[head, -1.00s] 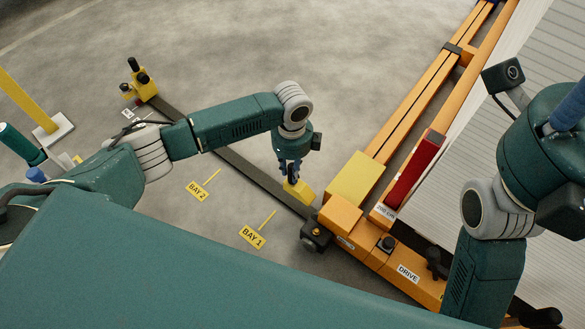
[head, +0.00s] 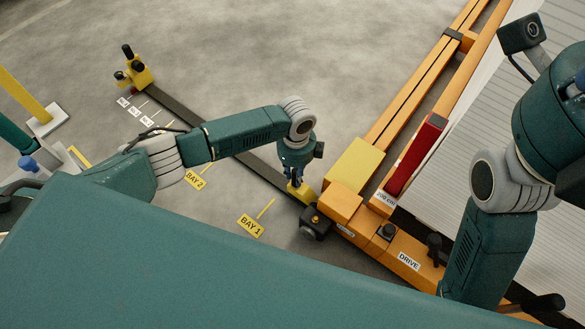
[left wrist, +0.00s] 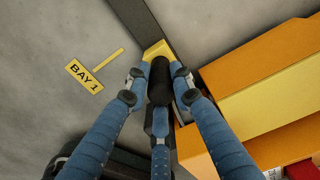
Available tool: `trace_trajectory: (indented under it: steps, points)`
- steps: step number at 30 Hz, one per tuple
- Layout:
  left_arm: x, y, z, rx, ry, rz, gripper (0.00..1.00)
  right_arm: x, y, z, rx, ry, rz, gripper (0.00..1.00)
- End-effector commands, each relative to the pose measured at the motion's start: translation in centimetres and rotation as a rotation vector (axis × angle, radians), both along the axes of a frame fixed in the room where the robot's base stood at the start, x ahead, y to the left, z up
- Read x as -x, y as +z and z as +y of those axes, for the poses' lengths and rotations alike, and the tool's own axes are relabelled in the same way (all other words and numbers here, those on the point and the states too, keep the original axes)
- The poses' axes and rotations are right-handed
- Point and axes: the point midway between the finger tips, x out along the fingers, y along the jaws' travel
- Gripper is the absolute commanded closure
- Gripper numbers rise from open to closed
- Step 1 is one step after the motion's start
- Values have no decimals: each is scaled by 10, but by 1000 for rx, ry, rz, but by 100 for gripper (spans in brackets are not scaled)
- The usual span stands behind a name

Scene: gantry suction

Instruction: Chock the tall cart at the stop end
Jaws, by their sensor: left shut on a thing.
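My left gripper (head: 295,180) is shut on a yellow chock (head: 302,193) with a black upright handle. In the left wrist view the fingers close around the handle (left wrist: 160,75), and the chock's yellow body (left wrist: 156,48) shows beyond it, over the dark floor rail. The orange cart (head: 405,262), marked DRIVE, stands just right of the chock. Its dark wheel housing (head: 313,226) is close to the chock; I cannot tell whether they touch. A yellow end stop (head: 137,74) with black posts stands at the rail's far left end. My right gripper is not in view.
The dark rail (head: 210,133) runs diagonally across the grey floor. BAY 1 (head: 250,225) and BAY 2 (head: 195,179) signs lie beside it. A yellow post (head: 25,95) stands at left. A long orange beam (head: 420,85) extends up right. The floor beyond the rail is clear.

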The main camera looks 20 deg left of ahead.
Motion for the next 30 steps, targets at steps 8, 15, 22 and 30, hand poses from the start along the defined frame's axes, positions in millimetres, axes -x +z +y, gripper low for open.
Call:
trace_trajectory:
  steps: [8,15,22,30]
  points:
    - [2,-5,-5,-1,1,-2,100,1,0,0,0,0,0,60]
    - [1,-5,-5,-1,1,-1,100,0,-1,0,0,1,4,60]
    - [1,-7,-5,-1,2,-1,100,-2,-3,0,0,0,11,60]
    - [1,-10,-5,-1,2,-1,63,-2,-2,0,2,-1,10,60]
